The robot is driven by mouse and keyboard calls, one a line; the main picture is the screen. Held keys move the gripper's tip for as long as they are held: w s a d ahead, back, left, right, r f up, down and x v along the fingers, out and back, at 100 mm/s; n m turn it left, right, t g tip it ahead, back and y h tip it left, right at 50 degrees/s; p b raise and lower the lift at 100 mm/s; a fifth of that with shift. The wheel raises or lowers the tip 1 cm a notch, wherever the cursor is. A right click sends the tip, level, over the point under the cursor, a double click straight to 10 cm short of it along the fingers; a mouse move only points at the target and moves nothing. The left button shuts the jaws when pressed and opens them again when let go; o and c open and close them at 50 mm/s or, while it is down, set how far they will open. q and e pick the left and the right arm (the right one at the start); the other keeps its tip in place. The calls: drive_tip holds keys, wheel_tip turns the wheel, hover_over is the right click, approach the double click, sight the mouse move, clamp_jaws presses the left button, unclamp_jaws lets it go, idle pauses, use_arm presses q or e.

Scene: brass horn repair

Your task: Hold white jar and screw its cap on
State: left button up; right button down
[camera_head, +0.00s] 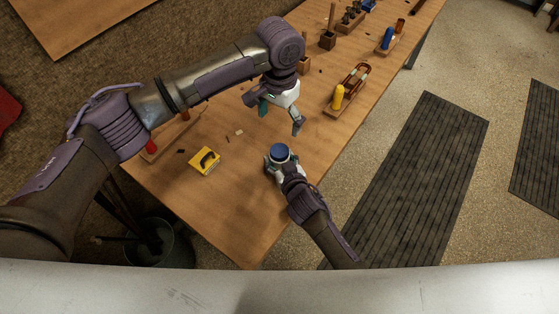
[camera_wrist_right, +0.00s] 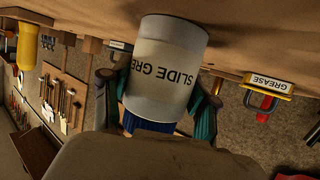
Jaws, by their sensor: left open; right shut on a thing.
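The white jar (camera_wrist_right: 165,70), lettered "SLIDE GRE…", stands out in the right wrist view, where it appears upside down. My right gripper (camera_wrist_right: 158,108) is shut around it, with a teal finger on each side. The blue cap (camera_head: 279,153) is on the jar's top end in the head view, and its edge shows in the right wrist view (camera_wrist_right: 150,125). I cannot tell how tightly it sits. My left gripper (camera_head: 280,117) is open and empty, above the table and farther back than the cap, apart from it. The right gripper hides most of the jar in the head view.
A yellow block with a dark handle (camera_head: 205,161), lettered "GREASE" in the wrist view, lies left of the jar on the wooden table (camera_head: 235,205). A stand with a yellow bottle (camera_head: 338,97) is at the back right. The table's front edge is near the jar.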

drive_tip(key=shift+c, duration=1.1)
unclamp_jaws()
drive_tip(key=v, duration=1.2)
